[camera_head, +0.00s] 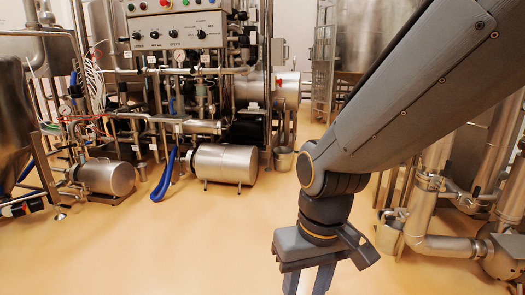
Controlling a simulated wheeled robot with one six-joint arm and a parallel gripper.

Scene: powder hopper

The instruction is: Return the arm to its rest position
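My arm reaches in from the upper right of the head view and bends downward at a round joint. My gripper (308,284) hangs below it at the bottom edge, right of centre. The upper parts of its two fingers show with a gap between them. The fingertips are cut off by the frame, so I cannot tell what is between them. No task object shows at the gripper.
A control panel (176,32) with knobs stands above pipework at the back left. A steel cylinder (224,164) and a bucket (283,158) sit near the floor. Thick steel pipes (440,245) stand at the right. The tan floor (150,245) is clear in front.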

